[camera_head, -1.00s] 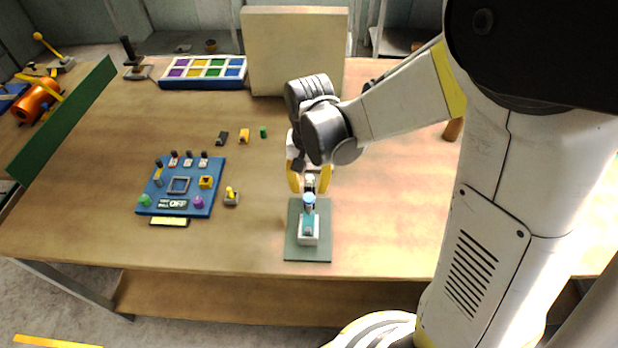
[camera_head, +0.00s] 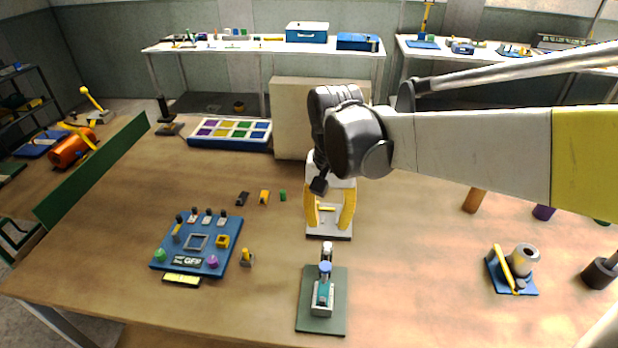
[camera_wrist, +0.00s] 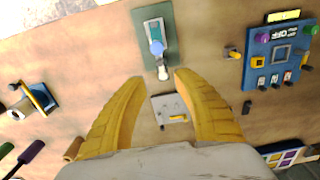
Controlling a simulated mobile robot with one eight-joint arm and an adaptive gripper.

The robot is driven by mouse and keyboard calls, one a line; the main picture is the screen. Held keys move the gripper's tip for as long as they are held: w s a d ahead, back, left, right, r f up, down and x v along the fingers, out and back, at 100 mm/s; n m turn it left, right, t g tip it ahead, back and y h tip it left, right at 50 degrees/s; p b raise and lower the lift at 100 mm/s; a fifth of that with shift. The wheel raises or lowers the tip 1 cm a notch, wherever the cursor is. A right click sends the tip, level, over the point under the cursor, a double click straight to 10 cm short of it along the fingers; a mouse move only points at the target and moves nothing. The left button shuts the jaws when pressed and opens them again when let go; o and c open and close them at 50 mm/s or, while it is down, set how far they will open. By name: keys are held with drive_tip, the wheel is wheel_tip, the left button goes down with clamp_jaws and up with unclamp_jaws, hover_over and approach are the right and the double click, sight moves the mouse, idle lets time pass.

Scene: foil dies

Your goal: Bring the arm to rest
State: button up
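My gripper (camera_head: 329,218) hangs over the middle of the table, fingers pointing down. Its two yellow fingers are spread apart with nothing held between them; they also show open in the wrist view (camera_wrist: 158,78). A green plate (camera_head: 310,322) with a small pale device with a blue top (camera_head: 324,285) lies in front of the gripper, apart from it. Below and between the fingers, the wrist view shows a pale flat piece with a yellow handle (camera_wrist: 178,118). I cannot tell its height clearance from the fingers.
A blue panel with knobs (camera_head: 165,250) and a small yellow-topped switch (camera_head: 247,258) lie left. A cream block (camera_head: 290,110) stands behind the gripper. A colour-celled tray (camera_head: 228,144) is back left. A blue-based fixture (camera_head: 515,284) is right. The table between is mostly clear.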

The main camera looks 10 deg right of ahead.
drive_tip(key=s+d+f+n+t+b, duration=0.1)
drive_tip(key=s+d+n+t+b, duration=0.2)
drive_tip(key=s+t, duration=0.4)
drive_tip(key=shift+s+d+f+n+b, duration=0.4)
drive_tip(key=shift+s+d+b, duration=0.25)
drive_tip(key=shift+s+d, duration=0.65)
